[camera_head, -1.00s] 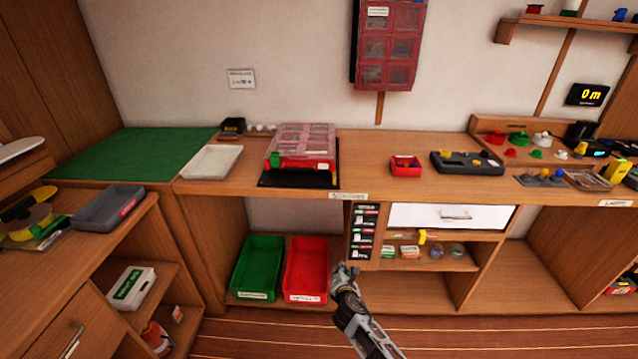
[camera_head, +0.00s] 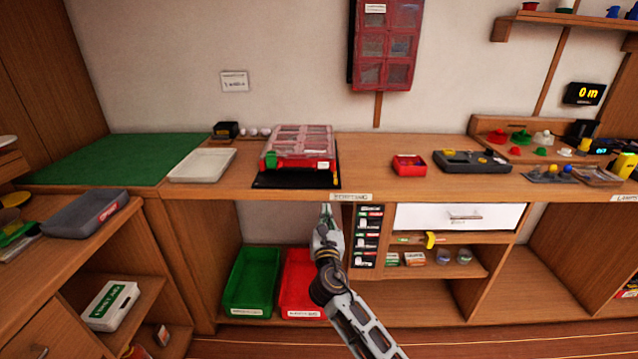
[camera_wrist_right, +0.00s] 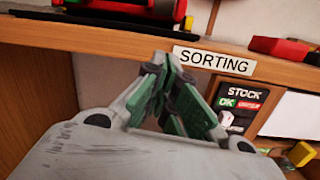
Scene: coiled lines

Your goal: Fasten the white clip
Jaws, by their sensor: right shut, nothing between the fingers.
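A clear-lidded organizer case (camera_head: 299,141) with a red front sits on a black mat (camera_head: 290,181) on the bench. A green latch (camera_head: 271,160) shows at its front left. A white clip is too small to make out for certain. My right gripper (camera_head: 327,212) is shut and empty, pointing up just below the bench's front edge, below the case. In the right wrist view its green-padded fingers (camera_wrist_right: 165,65) meet left of the SORTING label (camera_wrist_right: 214,60), and the case's lower front shows at the top. My left gripper is not in view.
The bench edge (camera_head: 240,192) lies between my right gripper and the case. A white tray (camera_head: 203,165) stands left of the case, a small red bin (camera_head: 409,165) right of it. Green (camera_head: 251,283) and red (camera_head: 301,284) bins stand below. A white drawer (camera_head: 460,216) is at the right.

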